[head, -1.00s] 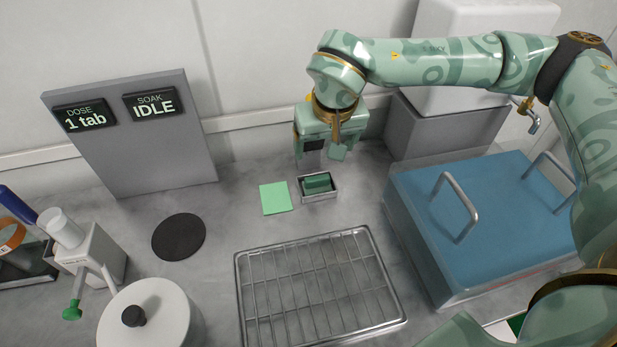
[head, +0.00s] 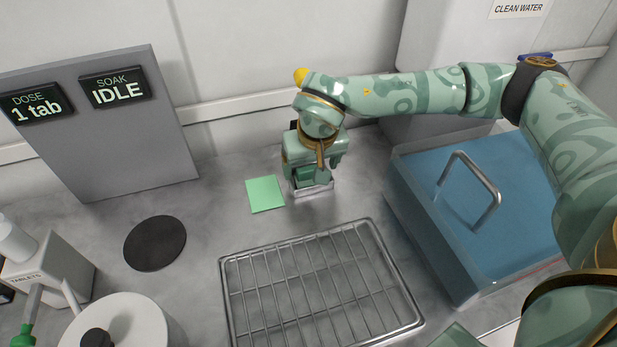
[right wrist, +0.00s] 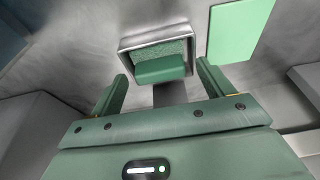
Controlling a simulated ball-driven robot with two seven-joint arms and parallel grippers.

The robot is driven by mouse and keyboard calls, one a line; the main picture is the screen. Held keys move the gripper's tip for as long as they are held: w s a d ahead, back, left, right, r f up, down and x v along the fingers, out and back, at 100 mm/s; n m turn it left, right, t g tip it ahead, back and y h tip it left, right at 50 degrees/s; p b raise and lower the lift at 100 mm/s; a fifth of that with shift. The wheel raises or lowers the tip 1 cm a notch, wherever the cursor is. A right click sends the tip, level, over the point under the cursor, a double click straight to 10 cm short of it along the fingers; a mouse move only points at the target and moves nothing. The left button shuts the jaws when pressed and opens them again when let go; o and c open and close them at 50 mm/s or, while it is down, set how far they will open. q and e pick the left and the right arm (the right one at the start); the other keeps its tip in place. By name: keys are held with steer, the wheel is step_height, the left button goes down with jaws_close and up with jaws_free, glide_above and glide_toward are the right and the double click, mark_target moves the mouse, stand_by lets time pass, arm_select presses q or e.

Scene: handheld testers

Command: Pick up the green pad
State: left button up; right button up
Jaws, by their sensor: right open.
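A dark green pad with a rough textured face and a smooth block-shaped grip (right wrist: 160,69) sits in a small metal tray (right wrist: 128,43) in the right wrist view. In the head view the tray (head: 313,191) is mostly hidden under my right gripper (head: 312,178). My right gripper also shows in the right wrist view (right wrist: 163,72). It is open, with one finger on each side of the pad's grip; I cannot tell whether they touch it. A flat light green square (head: 265,194) lies on the counter just left of the tray. My left gripper is not in view.
A wire rack (head: 318,287) lies in front of the tray. A blue-filled clear basin with a metal handle (head: 474,190) stands to the right. A black disc (head: 155,243), a white lidded pot (head: 125,325) and a grey display panel (head: 98,140) are on the left.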

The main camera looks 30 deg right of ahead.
mark_target(311, 169)
steer(key=c, duration=1)
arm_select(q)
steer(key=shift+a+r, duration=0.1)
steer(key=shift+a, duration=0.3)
arm_select(e)
steer(key=shift+c, duration=0.3)
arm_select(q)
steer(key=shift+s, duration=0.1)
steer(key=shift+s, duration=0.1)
arm_select(e)
steer(key=shift+r, duration=0.15)
steer(key=shift+r, duration=0.2)
step_height(311, 169, up, 4)
steer(key=p, duration=0.2)
steer(key=shift+f+p, duration=0.2)
steer(key=shift+p, duration=0.1)
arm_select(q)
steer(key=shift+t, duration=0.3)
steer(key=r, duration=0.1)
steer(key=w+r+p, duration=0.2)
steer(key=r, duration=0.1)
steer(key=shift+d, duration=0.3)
arm_select(e)
steer(key=w+a, duration=0.1)
steer(key=a, duration=0.5)
steer(key=w+a, duration=0.1)
steer(key=a, duration=0.5)
steer(key=w+a, duration=0.1)
steer(key=a, duration=0.5)
steer(key=shift+f, duration=0.35)
